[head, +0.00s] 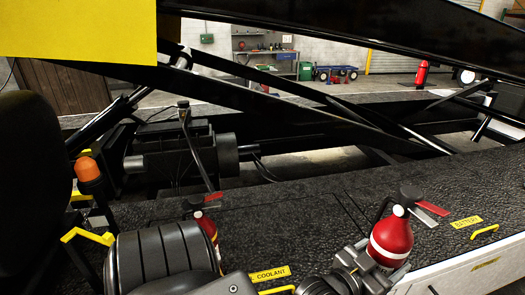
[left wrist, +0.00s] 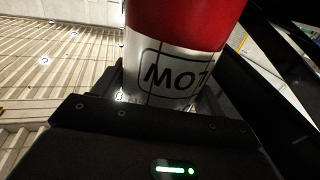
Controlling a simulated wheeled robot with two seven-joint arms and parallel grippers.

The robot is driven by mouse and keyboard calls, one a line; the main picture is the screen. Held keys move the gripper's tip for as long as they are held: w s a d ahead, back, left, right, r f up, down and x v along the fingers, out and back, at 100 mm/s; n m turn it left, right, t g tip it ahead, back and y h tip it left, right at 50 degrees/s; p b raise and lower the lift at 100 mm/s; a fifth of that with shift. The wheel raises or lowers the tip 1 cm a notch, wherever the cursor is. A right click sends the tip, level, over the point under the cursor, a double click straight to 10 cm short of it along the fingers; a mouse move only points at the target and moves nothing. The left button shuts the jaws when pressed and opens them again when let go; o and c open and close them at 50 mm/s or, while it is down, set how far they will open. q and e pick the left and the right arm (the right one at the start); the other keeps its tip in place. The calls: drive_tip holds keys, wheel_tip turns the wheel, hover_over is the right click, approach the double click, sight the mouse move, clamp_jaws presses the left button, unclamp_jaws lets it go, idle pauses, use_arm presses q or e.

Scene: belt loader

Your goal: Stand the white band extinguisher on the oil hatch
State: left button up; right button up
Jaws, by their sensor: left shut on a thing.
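The white band extinguisher (head: 391,240) is red with a white band and a black top, upright at the right of the head view. My left gripper (head: 378,258) is shut on its lower body. In the left wrist view its red body and white band (left wrist: 172,75) with dark lettering stand between the jaws. Its base is hidden, so I cannot tell whether it touches the deck. A second red extinguisher (head: 206,222) with a yellowish band stands further left, partly hidden. I cannot make out a hatch marked oil. My right gripper is not in view.
The black textured deck (head: 300,220) is open between the extinguishers. It bears a coolant label (head: 270,273), a battery label (head: 467,222) and a yellow handle (head: 484,234). Black loader beams (head: 290,110) cross behind the deck.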

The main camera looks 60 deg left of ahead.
use_arm(q)
drive_tip(key=a+n+g+y+p, duration=0.3)
drive_tip(key=a+n+y+p, duration=0.4)
drive_tip(key=a, duration=1)
drive_tip(key=y+p, duration=0.3)
drive_tip(key=p, duration=0.3)
drive_tip(key=shift+f+g+y, duration=0.15)
drive_tip(key=shift+g+y, duration=0.15)
drive_tip(key=shift+g, duration=0.1)
drive_tip(key=shift+w+a, duration=0.1)
drive_tip(key=w+a+f+b, duration=0.9)
drive_tip(key=b, duration=0.4)
drive_tip(key=shift+w+b, duration=0.4)
